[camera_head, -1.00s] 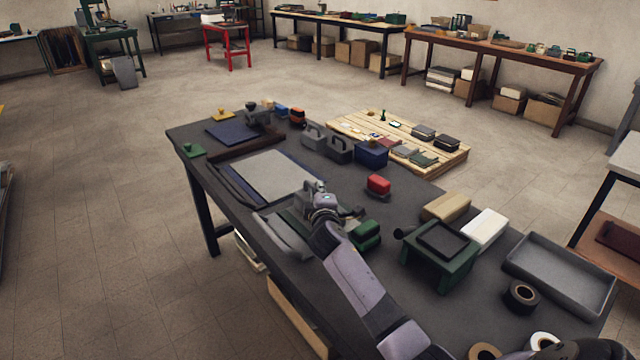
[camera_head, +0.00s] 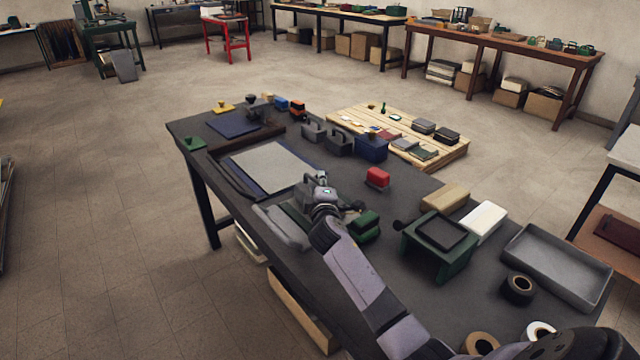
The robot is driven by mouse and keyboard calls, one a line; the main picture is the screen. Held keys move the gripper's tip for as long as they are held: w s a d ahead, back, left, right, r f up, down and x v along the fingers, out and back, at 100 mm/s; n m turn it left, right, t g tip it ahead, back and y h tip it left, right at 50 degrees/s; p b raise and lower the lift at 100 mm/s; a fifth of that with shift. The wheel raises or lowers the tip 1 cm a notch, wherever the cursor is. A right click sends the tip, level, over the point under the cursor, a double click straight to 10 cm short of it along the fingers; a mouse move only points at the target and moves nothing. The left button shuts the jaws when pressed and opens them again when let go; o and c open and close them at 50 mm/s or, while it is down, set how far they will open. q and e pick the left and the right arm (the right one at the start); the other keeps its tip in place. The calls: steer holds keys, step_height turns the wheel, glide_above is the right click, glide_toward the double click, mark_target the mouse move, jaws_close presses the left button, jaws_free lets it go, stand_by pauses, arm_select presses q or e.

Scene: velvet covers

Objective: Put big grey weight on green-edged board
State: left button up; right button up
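Two grey blocks with handles, which look like weights, stand side by side at the table's far right edge: a lighter one (camera_head: 312,133) and a darker one (camera_head: 340,143). Their sizes look close. A flat dark-green piece (camera_head: 291,216) lies partly hidden under my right arm; it may be the green-edged board, but I cannot tell. My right gripper (camera_head: 322,181) is above the middle of the table, nearer than both weights and apart from them. Its fingers are too small and blurred to tell open from shut. My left gripper is not in view.
A grey panel (camera_head: 268,164) lies left of the gripper. A red block (camera_head: 377,178), a blue box (camera_head: 372,148) and a green stand with a dark top (camera_head: 463,262) are to the right. A grey tray (camera_head: 556,270) sits at right. A wooden pallet (camera_head: 455,161) stands beyond the table.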

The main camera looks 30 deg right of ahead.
steer(key=p+v, duration=0.4)
steer(key=v, duration=0.7)
steer(key=shift+s, duration=0.2)
steer(key=shift+a, duration=0.2)
